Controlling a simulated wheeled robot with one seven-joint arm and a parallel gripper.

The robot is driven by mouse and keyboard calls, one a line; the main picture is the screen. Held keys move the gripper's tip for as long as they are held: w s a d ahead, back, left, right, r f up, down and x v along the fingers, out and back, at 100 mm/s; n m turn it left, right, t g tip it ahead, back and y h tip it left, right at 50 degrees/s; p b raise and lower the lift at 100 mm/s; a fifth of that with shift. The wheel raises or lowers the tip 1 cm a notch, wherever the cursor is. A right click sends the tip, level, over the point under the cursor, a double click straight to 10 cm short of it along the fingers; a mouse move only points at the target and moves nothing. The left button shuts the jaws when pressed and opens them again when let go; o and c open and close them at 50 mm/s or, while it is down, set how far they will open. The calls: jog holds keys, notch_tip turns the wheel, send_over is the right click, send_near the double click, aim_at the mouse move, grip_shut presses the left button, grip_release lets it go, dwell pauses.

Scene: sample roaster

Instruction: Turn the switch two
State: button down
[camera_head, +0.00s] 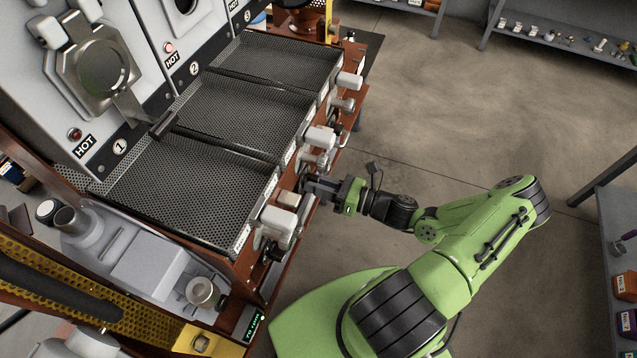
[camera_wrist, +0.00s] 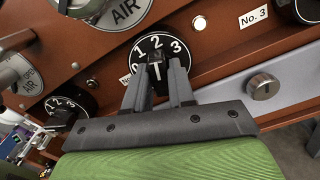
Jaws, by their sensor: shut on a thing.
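A round black switch (camera_wrist: 144,45) with white numerals 1, 2 and 3 sits on the brown front panel, in the middle of the wrist view. My gripper (camera_wrist: 158,70) is shut on its raised grip, one finger on each side. A white mark shows between the fingers, below the numeral 2. The lower part of the dial and most of its label are hidden by the fingers. In the head view my gripper (camera_head: 306,186) reaches the roaster's front from the right, and the switch itself is hidden there.
A second black dial (camera_wrist: 66,112) is at the left and another (camera_wrist: 305,8) at the upper right, near a "No. 3" label (camera_wrist: 253,17). White handles (camera_head: 279,226) stick out along the front.

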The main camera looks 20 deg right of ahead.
jog(key=shift+n+b, duration=0.65)
jog(key=shift+n, duration=7.85)
jog(key=c, duration=1)
grip_release()
jog(key=shift+c, duration=0.2)
